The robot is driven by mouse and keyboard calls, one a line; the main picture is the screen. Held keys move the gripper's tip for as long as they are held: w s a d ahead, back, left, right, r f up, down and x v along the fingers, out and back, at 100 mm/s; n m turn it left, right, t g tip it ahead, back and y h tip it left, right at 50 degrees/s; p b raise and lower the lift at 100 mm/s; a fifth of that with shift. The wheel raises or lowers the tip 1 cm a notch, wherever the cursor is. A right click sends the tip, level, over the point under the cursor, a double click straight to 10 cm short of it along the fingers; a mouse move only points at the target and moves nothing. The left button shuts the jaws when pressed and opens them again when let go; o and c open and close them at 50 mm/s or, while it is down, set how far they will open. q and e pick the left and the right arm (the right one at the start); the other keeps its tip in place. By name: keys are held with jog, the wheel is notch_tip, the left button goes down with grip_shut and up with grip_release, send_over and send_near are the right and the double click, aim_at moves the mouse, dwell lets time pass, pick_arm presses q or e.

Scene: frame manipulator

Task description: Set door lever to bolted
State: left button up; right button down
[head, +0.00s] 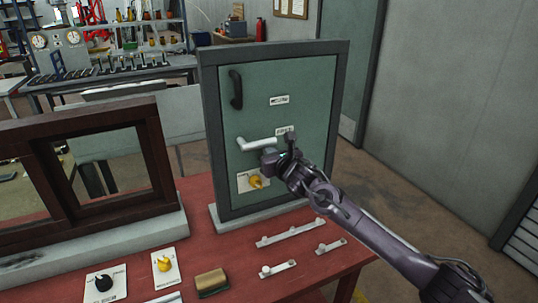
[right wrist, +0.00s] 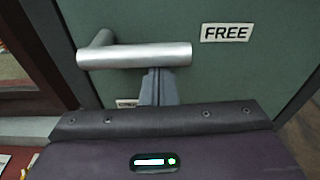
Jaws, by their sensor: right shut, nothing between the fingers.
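The door lever (head: 257,144) is a pale metal handle on a small green door (head: 300,95) in a dark grey frame. It lies roughly level, its arm pointing right toward a label reading FREE (right wrist: 227,32). In the right wrist view the silver lever (right wrist: 140,55) crosses above the fingers. My right gripper (head: 268,156) is shut and empty, just below the lever; its fingertips (right wrist: 165,82) reach up to the lever's underside. I cannot tell if they touch. Part of a lower label (right wrist: 127,103) is hidden behind my gripper. My left gripper is not in view.
The door stands on a red table (head: 225,250). It also has a black pull handle (head: 236,90) and a yellow knob (head: 256,181) on a white plate. A brown window frame (head: 90,170) stands left. Small plates with knobs, a block and rails lie in front.

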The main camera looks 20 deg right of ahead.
aim_at(268, 140)
jog(key=shift+d+r+n+b, duration=0.1)
jog(key=shift+r+n+b, duration=0.1)
jog(key=shift+n+b, duration=0.25)
jog(key=r+n+b, duration=0.1)
jog(key=b, duration=0.2)
jog(key=shift+d+r+h, duration=0.1)
jog(key=shift+r+h, duration=0.2)
jog(key=shift+r, duration=0.1)
jog(key=shift+r+n+b, duration=0.45)
jog(key=shift+n+b, duration=0.4)
jog(key=shift+b, duration=0.1)
jog(key=shift+a+r+b, duration=0.2)
jog(key=shift+r+b, duration=0.25)
jog(key=shift+a+r+b, duration=0.2)
jog(key=shift+r+b, duration=0.2)
jog(key=shift+r, duration=0.15)
